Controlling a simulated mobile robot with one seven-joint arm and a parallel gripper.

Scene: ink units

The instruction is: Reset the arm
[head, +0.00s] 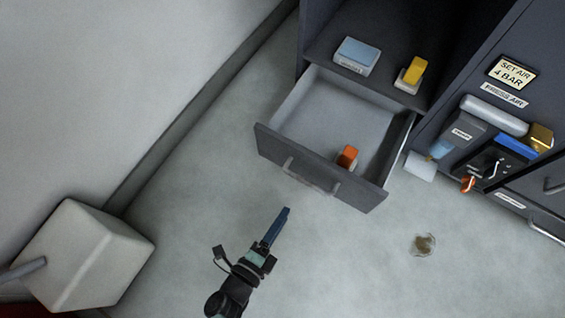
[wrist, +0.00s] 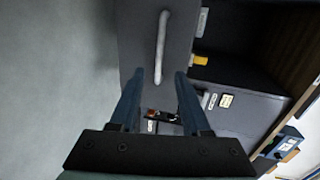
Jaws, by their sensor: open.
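My gripper (head: 284,216) is in front of and below the open drawer in the head view, its blue fingers pointing up toward the drawer front. In the wrist view my gripper (wrist: 157,82) shows its two fingers spread apart with nothing between them. Beyond them is the drawer front with its pale bar handle (wrist: 162,48). The open drawer (head: 325,184) is grey and holds a small orange block (head: 347,157) near its front right corner. My gripper appears apart from the drawer.
A shelf above the drawer holds a blue-topped box (head: 357,57) and a yellow block on a pale base (head: 414,71). A panel with labels and an orange lever (head: 467,184) stands at right. A brownish lump (head: 424,245) lies on the floor. A pale box (head: 90,258) stands lower left.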

